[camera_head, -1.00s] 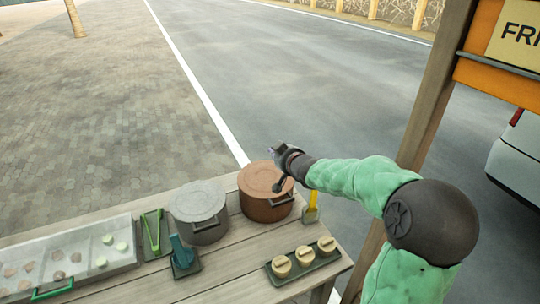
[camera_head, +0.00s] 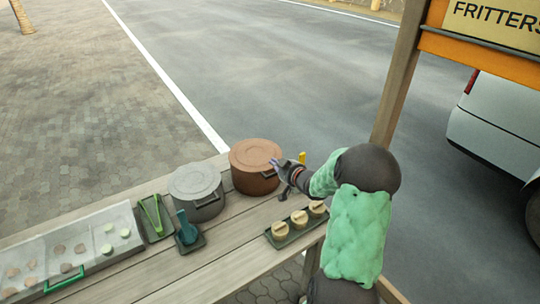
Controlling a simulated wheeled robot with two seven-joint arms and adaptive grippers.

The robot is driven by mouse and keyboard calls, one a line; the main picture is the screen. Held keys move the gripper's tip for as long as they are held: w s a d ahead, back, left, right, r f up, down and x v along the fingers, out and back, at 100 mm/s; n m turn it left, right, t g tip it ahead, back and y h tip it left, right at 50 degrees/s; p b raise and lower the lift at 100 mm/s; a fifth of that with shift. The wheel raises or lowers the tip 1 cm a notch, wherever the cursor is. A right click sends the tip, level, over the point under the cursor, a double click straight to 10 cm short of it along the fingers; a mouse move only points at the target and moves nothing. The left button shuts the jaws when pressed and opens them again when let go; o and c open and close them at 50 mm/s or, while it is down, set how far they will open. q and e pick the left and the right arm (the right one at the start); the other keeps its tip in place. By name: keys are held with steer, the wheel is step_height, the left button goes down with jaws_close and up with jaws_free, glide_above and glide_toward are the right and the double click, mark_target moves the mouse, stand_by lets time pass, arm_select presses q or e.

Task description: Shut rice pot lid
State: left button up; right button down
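Two lidded pots stand side by side at the table's far right corner: a grey pot (camera_head: 196,190) and a brown pot (camera_head: 255,167). Both lids look seated on their rims. I cannot tell which one is the rice pot. My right gripper (camera_head: 277,167) is at the right side of the brown pot, close to its side handle. Whether it touches the pot and whether its fingers are open is too small to tell. My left gripper is not in view.
A tray with three small buns (camera_head: 299,219) lies in front of my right arm. Green tongs (camera_head: 152,216), a blue-green scoop (camera_head: 187,230) and a clear-lidded tray (camera_head: 72,252) lie to the left. A wooden post (camera_head: 402,75) rises behind my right arm.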

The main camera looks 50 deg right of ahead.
steer(key=shift+s+a+f+b, duration=0.2)
steer(key=shift+f+b, duration=0.15)
steer(key=shift+f, duration=0.7)
steer(key=shift+s+a+f+b, duration=0.2)
steer(key=shift+f+b, duration=0.1)
steer(key=shift+f, duration=0.75)
steer(key=shift+s+a+f+b, duration=0.2)
steer(key=shift+f+b, duration=0.15)
steer(key=shift+f, duration=0.7)
steer(key=shift+s, duration=0.1)
glide_toward(273, 176)
steer(key=shift+s+a+r, duration=0.2)
steer(key=shift+s+r, duration=0.55)
steer(key=shift+s, duration=0.2)
steer(key=shift+s+a+r, duration=0.2)
steer(key=shift+s+r, duration=0.5)
steer(key=shift+s, duration=0.2)
